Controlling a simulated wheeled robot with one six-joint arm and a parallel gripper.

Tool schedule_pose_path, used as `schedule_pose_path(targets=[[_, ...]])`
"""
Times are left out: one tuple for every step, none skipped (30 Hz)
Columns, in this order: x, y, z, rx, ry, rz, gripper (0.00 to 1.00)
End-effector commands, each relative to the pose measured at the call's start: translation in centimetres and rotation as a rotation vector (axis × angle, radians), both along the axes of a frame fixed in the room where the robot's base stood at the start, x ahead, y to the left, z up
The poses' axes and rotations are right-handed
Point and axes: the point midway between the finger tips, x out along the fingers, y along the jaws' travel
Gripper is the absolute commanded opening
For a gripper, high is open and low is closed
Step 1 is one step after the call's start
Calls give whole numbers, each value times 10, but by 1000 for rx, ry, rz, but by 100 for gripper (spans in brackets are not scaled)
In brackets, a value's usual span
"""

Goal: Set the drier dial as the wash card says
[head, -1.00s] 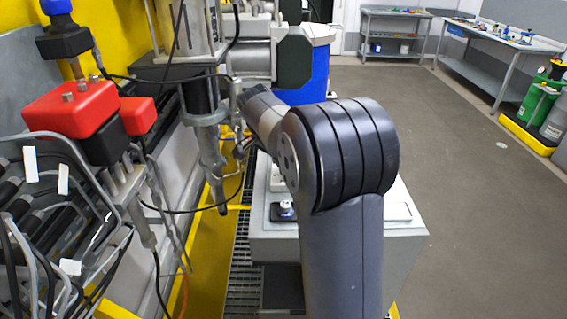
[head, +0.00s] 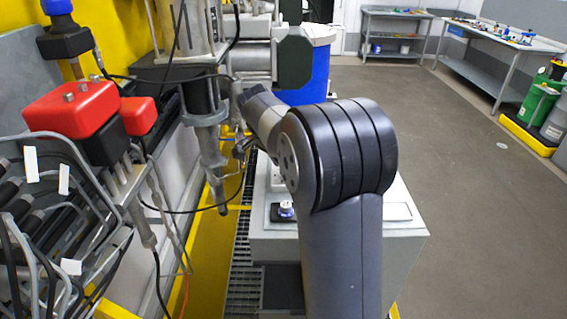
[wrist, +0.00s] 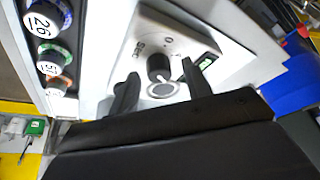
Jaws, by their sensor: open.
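In the wrist view my gripper (wrist: 160,71) is open, with its two dark fingers on either side of a black knob (wrist: 158,66) on a pale plate; I cannot tell whether they touch it. A round silver-rimmed part (wrist: 162,90) sits just below the knob. I cannot tell which is the drier dial. My gripper is hidden there behind my arm. No wash card is legible.
A metal probe (head: 212,165) and black cables hang close left of my arm. Red-topped fittings (head: 70,108) and hoses crowd the left. A blue drum (head: 307,75) stands behind. The floor (head: 450,160) to the right is open, with benches farther back.

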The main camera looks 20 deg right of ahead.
Motion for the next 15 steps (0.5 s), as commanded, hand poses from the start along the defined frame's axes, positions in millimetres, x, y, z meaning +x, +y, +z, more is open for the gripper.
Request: schedule_pose_path(targets=[[0, 0, 0, 0, 0, 0, 46], [0, 0, 1, 0, 0, 0, 46], [0, 1, 2, 0, 0, 0, 46], [0, 2, 4, -1, -1, 0, 46], [-1, 3, 7, -1, -1, 0, 46], [-1, 4, 11, 0, -3, 1, 46], [-2, 6, 15, 0, -2, 1, 46], [-3, 8, 20, 0, -3, 1, 46], [-4, 11, 27, 0, -5, 2, 46], [-4, 13, 33, 0, -5, 2, 46], [-5, 16, 39, 0, -5, 2, 46], [-6, 19, 47, 0, -5, 2, 46], [-8, 21, 52, 0, -4, 2, 46], [-8, 23, 59, 0, -5, 2, 46], [-9, 26, 66, 0, -5, 3, 46]])
